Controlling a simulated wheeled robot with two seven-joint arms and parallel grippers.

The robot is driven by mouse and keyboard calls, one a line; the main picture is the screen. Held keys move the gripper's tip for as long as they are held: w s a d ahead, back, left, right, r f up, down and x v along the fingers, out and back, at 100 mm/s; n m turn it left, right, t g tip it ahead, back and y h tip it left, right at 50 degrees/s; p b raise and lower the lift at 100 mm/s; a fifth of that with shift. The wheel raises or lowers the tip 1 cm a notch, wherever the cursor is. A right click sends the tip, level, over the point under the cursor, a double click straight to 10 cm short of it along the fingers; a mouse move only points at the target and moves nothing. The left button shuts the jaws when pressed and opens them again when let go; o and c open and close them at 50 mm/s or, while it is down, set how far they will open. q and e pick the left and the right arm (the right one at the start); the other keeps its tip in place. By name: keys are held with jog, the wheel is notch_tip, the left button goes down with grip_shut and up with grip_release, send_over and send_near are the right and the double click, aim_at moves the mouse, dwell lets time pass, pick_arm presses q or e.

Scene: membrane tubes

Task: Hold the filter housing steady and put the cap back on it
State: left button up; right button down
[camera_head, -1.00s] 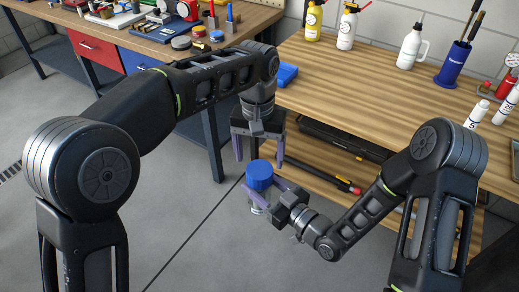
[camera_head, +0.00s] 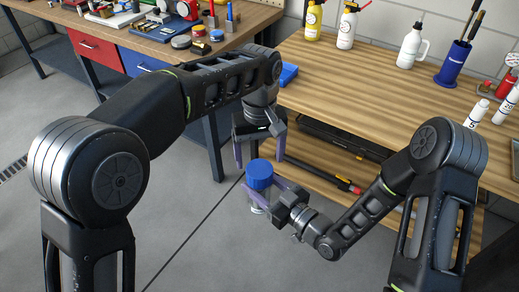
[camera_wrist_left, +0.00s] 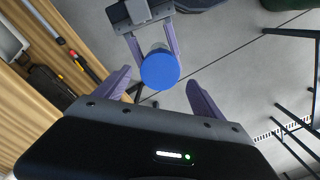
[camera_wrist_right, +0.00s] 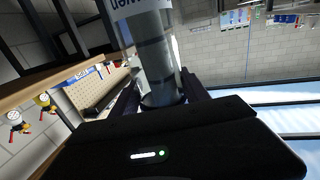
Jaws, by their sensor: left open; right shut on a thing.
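The blue cap (camera_head: 259,170) sits on top of the clear filter housing (camera_head: 258,198); I cannot tell how tightly it is seated. My right gripper (camera_head: 266,189) is shut around the housing's side below the cap and holds it upright above the floor. In the right wrist view the clear housing (camera_wrist_right: 158,65) with lettering stands between the fingers. My left gripper (camera_head: 260,158) is open and empty just above the cap, its fingers pointing down. In the left wrist view the round cap top (camera_wrist_left: 160,70) shows beyond and between the open fingertips, apart from them.
A wooden workbench (camera_head: 370,85) with bottles and a blue tool cup (camera_head: 453,64) stands at the right, with a lower shelf (camera_head: 325,170) behind the grippers. A second bench with tools is at the back left. Grey floor lies open below.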

aim_at(260, 169)
pick_arm(q)
notch_tip(260, 169, down, 6)
jog(key=shift+f, duration=0.1)
jog(key=shift+c, duration=0.5)
jog(key=c, duration=1.4)
jog(key=shift+o, duration=0.2)
jog(key=m, duration=0.8)
jog(key=o, duration=1.6)
jog(key=shift+o, duration=0.2)
